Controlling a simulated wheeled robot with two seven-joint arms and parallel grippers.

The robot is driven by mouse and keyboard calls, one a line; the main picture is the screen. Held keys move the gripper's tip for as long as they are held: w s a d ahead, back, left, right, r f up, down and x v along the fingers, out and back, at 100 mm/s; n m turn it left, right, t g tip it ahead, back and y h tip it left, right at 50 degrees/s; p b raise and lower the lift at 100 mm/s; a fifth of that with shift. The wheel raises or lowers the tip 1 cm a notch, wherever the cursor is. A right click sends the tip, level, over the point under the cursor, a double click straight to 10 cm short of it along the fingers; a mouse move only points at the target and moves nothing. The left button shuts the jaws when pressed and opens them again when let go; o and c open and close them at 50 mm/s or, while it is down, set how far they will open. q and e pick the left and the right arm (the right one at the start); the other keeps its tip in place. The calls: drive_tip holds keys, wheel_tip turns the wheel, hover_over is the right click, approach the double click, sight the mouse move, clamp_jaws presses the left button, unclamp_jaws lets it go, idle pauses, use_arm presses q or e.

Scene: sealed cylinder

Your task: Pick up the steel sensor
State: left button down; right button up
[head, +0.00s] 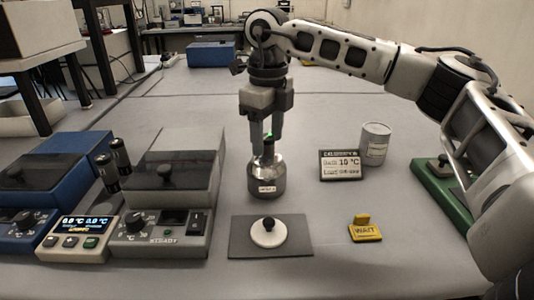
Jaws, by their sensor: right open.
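A steel, bottle-shaped body (267,181) with a small white label and a narrower dark neck stands upright on the table near the middle; I take it to be the steel sensor. A small green spot shows at its top. My right gripper (268,138) points straight down over it, open, with its fingers on either side of the neck. I cannot tell whether the fingers touch it. My left gripper is not in view.
A grey plate with a white knobbed disc (268,234) lies in front. A yellow WAIT sign (364,229), a calibration card (340,165) and a metal can (375,143) stand right. Grey (168,198) and blue (40,180) lidded units fill the left.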

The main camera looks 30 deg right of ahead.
drive_tip(key=shift+f, duration=0.85)
drive_tip(key=c, duration=1.1)
clamp_jaws()
drive_tip(key=shift+r, duration=0.2)
